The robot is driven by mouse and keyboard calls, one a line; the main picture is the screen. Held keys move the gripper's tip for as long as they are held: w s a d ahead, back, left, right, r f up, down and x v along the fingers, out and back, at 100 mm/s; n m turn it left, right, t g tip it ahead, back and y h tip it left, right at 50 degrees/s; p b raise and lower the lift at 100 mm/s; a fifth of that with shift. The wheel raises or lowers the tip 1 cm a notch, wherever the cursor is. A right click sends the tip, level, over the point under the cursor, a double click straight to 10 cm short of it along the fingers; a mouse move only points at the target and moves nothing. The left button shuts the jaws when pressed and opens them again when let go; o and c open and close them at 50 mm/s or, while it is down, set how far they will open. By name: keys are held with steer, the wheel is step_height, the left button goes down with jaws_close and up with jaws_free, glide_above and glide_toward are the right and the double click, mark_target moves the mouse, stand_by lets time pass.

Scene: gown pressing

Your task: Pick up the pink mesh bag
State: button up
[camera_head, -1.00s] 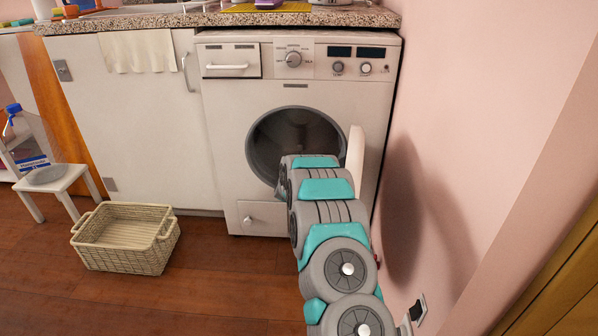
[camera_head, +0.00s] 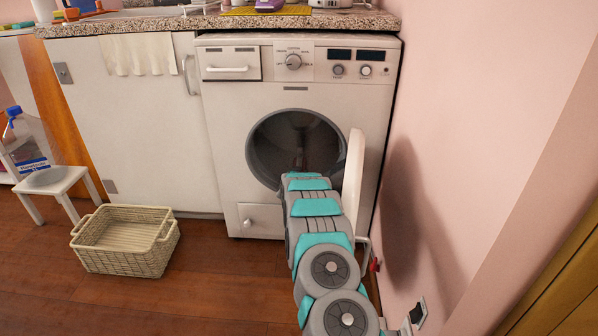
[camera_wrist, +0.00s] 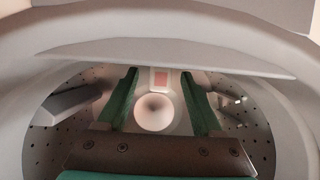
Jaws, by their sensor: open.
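No thing that I can clearly tell as a pink mesh bag shows. In the wrist view, a small pink rectangle (camera_wrist: 161,79) and a pale round shape (camera_wrist: 153,113) lie between and beyond my fingers; I cannot tell whether either belongs to the bag. My gripper (camera_wrist: 158,74) is open, its two green fingers apart with nothing held between them, pointing into the perforated drum (camera_wrist: 67,132). In the head view, my arm reaches to the round opening of the washing machine (camera_head: 225,140), and the arm hides my gripper and the lower right of the opening.
The washing machine door (camera_head: 353,185) stands open, right beside my arm. The pink wall (camera_head: 440,130) is close on the right. A wicker basket (camera_head: 125,262) stands on the floor at left, near a white stool (camera_head: 72,181). The counter (camera_head: 150,25) runs above the machine.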

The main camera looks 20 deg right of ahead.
steer(key=shift+x, duration=0.85)
steer(key=shift+r, duration=0.1)
jaws_close()
